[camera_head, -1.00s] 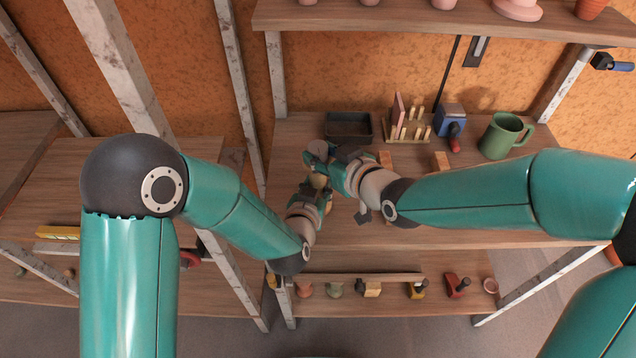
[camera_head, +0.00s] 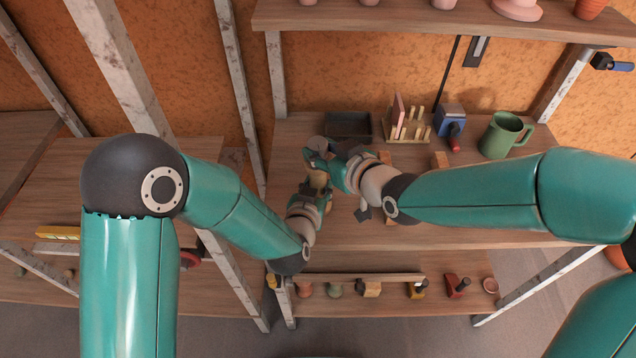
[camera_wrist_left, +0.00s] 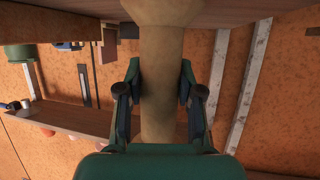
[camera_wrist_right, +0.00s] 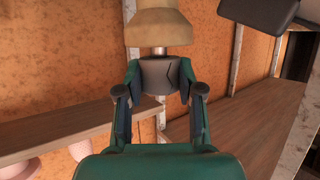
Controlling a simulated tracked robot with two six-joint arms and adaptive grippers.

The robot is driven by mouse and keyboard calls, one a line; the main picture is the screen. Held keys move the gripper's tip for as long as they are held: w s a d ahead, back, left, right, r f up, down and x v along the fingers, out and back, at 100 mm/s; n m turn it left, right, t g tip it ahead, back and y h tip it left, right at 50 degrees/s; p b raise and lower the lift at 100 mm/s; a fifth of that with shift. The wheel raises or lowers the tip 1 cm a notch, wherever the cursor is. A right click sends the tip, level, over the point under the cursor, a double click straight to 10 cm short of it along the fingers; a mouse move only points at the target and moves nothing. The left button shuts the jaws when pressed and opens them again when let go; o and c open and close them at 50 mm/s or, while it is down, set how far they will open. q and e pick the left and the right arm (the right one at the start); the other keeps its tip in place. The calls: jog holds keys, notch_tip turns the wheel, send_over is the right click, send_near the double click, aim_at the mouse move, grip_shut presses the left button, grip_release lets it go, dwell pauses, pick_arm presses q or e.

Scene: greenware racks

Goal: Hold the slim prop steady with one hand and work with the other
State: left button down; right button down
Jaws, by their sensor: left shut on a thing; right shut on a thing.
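The slim prop is a tan, round-sided post. In the left wrist view the prop (camera_wrist_left: 162,85) runs between my left fingers and widens toward the top of the picture. My left gripper (camera_wrist_left: 160,75) is shut on this shaft. In the head view the prop (camera_head: 318,180) shows only as a small tan piece between my two grippers. My right gripper (camera_wrist_right: 160,72) is shut on a grey, rounded part (camera_wrist_right: 158,77). A thin metal rod joins that part to a tan, flared piece (camera_wrist_right: 158,28) above it. In the head view my right gripper (camera_head: 318,157) is just above my left gripper (camera_head: 311,192).
Behind my grippers on the shelf board (camera_head: 470,205) stand a dark tray (camera_head: 348,125), a pegged wooden rack (camera_head: 408,138), a blue-and-red tool (camera_head: 450,122) and a green mug (camera_head: 500,137). A lower shelf holds several small tools. A metal upright (camera_head: 240,80) stands at left.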

aim_at(323, 148)
pick_arm(q)
jog(key=shift+s+f, duration=0.2)
jog(key=shift+f, duration=0.2)
pick_arm(e)
jog(key=shift+r, duration=2.2)
jog(key=shift+s, duration=0.1)
jog(key=w+r+v, duration=0.1)
jog(key=v, duration=0.7)
jog(key=shift+d, duration=0.25)
pick_arm(q)
jog(key=c, duration=1.2)
grip_release()
jog(key=o, duration=0.5)
jog(key=shift+w+r, duration=0.15)
jog(key=shift+r, duration=0.05)
jog(key=shift+r, duration=0.1)
